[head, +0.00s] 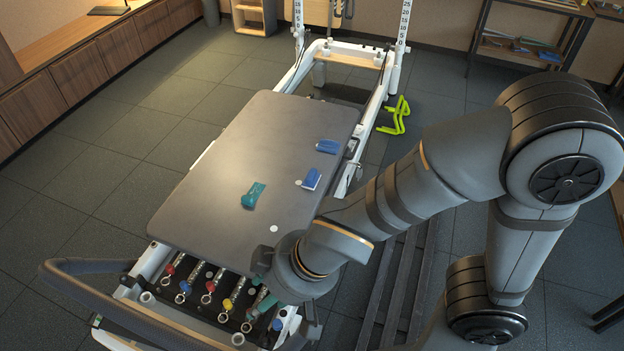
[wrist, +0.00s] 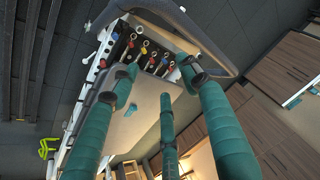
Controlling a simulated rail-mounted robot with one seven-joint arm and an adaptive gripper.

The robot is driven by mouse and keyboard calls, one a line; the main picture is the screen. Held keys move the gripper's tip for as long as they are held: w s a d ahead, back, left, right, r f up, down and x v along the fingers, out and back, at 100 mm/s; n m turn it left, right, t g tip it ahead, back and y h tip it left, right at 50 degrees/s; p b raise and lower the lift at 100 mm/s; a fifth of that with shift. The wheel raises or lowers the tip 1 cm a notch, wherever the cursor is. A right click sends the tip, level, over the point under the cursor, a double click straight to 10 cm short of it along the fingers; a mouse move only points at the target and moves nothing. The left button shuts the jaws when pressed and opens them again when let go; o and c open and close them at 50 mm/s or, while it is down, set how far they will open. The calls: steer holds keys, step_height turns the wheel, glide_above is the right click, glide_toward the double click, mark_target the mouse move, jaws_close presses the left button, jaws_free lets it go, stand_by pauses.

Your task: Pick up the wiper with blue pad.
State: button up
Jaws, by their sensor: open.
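Two blue items lie on the grey padded carriage (head: 235,140) of the reformer: a blue piece with a white edge (head: 311,180) near the middle right, and a blue piece (head: 327,146) farther back. Either could be the wiper with blue pad; they are too small to tell. A teal item (head: 253,195) lies to their left. My gripper (head: 262,298) is open and empty, near the front end of the frame by the springs, apart from the blue pieces. Its teal fingers spread wide in the wrist view (wrist: 158,82), where I cannot make out the blue pieces.
Springs with coloured ends (head: 208,290) and a dark curved bar (head: 95,290) are at the frame's front. Small white discs (head: 274,229) lie on the carriage. A yellow-green stand (head: 393,116) is on the floor to the right. Wooden cabinets (head: 95,70) line the left.

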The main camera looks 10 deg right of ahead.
steer(key=shift+o, duration=1)
steer(key=shift+o, duration=1.3)
